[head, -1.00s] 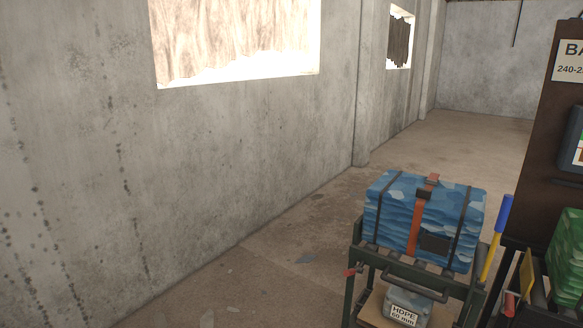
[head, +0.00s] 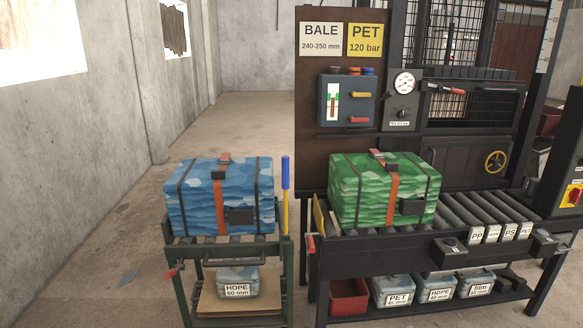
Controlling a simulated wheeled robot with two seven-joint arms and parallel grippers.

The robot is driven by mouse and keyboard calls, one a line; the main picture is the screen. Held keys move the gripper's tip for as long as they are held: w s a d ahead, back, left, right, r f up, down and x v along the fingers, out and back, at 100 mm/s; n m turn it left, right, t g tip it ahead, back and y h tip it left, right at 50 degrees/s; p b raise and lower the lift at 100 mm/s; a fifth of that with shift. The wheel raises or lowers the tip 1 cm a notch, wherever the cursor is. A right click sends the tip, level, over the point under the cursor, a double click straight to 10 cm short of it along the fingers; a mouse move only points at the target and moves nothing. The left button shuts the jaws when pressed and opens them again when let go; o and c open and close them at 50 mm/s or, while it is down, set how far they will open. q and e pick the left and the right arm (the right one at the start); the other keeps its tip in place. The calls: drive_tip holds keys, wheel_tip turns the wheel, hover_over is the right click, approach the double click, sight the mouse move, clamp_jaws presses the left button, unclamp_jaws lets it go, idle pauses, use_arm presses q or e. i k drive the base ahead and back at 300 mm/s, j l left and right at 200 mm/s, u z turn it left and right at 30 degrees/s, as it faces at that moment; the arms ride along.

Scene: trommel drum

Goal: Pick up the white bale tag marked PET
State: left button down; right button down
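Several small white tags hang in a row on the front rail of the roller bench at the right. The rightmost tag (head: 525,230) appears to read PET. Left of it hang a tag reading PS (head: 510,232), one too small to read surely (head: 492,234), and one reading PP (head: 477,236). Neither of my grippers is in view.
A green bale (head: 375,195) sits on the rollers (head: 490,208). A blue bale (head: 218,197) sits on a green cart (head: 185,262). Lidded boxes, one labelled PET (head: 393,290), and a red bin (head: 348,297) are on the lower shelf. A dark control block (head: 449,247) stands left of the tags.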

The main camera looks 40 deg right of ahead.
sight(525, 228)
drive_tip(key=z, duration=2.65)
